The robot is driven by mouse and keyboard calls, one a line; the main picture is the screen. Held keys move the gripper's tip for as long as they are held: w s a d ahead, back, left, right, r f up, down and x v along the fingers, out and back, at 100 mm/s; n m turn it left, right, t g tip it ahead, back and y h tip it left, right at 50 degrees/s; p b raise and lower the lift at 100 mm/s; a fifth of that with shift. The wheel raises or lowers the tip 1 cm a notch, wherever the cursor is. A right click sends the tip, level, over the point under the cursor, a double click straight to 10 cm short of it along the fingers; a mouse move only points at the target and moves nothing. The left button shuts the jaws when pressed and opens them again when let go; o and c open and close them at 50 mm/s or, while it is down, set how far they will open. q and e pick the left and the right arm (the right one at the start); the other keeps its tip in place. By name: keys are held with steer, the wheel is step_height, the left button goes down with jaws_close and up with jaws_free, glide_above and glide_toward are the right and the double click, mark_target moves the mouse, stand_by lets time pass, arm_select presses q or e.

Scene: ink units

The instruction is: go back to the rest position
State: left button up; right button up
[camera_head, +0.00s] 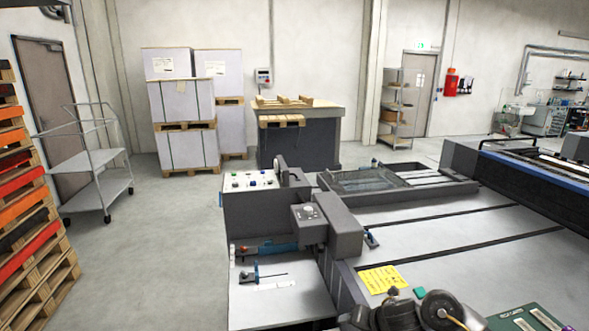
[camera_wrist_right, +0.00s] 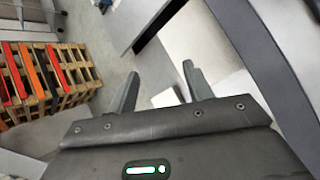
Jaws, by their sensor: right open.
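My right gripper (camera_wrist_right: 158,78) shows in the right wrist view with its two grey fingers spread apart. Nothing is between the fingers. Beyond them are grey floor and pale and dark machine surfaces. In the head view, dark rounded parts at the bottom edge, right of centre, seem to belong to my right arm; its fingers cannot be made out there. My left gripper is in neither view. No ink unit can be told for sure in these views.
A grey machine with a control panel (camera_head: 254,181) and a flat bed (camera_head: 450,235) fills the centre and right. A yellow sheet (camera_head: 383,279) lies on it. Stacked orange and red pallets (camera_head: 30,215) and a cart (camera_head: 98,188) stand left. Floor between them is clear.

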steer(key=s+a+f+m+t, duration=0.1)
steer(key=s+a+f+m, duration=0.1)
steer(key=s+m, duration=0.5)
steer(key=s+a+f+m, duration=0.2)
steer(key=s+m, duration=0.4)
steer(key=s+d+f+m+g+h, duration=0.1)
steer(key=s+d+m+g+h, duration=0.1)
steer(key=s+d+m, duration=0.65)
steer(key=s+d+f+m+g+h, duration=0.2)
steer(key=s+d+m, duration=0.2)
steer(key=s+m, duration=0.85)
steer(key=s+f+n+g, duration=0.1)
steer(key=s+f+n, duration=0.1)
steer(key=f, duration=1.1)
steer(key=s+f+n+g, duration=0.1)
steer(key=s+f+n, duration=0.15)
steer(key=f, duration=1.15)
steer(key=s+d+f, duration=0.2)
steer(key=s+f, duration=1.2)
steer(key=s, duration=0.2)
steer(key=shift+f+g, duration=0.4)
